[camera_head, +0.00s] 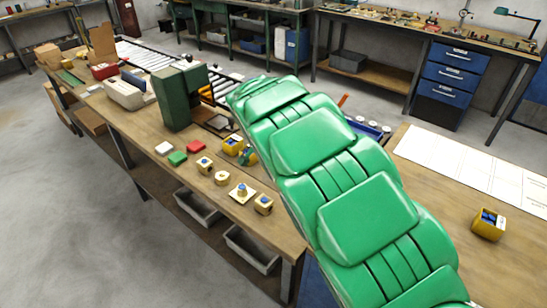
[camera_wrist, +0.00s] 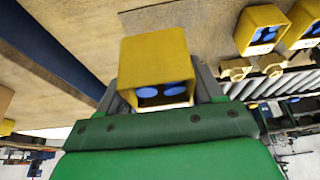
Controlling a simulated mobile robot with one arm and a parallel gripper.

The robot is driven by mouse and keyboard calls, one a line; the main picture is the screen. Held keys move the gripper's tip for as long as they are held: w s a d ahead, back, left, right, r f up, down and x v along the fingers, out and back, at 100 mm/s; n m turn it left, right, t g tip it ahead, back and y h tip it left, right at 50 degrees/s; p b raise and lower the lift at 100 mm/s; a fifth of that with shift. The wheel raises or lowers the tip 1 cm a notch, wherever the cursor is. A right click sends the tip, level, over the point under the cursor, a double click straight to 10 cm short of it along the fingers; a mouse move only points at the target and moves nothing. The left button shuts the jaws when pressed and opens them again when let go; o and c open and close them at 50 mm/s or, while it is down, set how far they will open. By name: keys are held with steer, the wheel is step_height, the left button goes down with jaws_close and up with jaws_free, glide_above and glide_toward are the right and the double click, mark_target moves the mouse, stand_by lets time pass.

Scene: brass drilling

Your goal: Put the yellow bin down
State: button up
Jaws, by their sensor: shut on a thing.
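A yellow bin (camera_wrist: 155,60) with blue round items inside sits between the fingers of my gripper (camera_wrist: 160,85) in the wrist view. The gripper is shut on it. In the head view a yellow bin (camera_head: 232,144) shows at the far end of my green arm, by the workbench (camera_head: 140,125); the arm hides part of this area. I cannot tell whether the held bin touches the bench top. Another yellow bin (camera_head: 488,224) with blue items stands on the bench at the right.
White sheets (camera_head: 470,170) lie at the right. Two more yellow bins (camera_wrist: 262,30) show in the wrist view.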

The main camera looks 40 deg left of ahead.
steer(key=shift+s+d+r, duration=0.35)
steer(key=shift+s+d, duration=0.2)
steer(key=shift+d, duration=0.05)
steer(key=shift+s+d+r, duration=0.35)
steer(key=shift+s+d, duration=0.15)
steer(key=shift+d, duration=0.1)
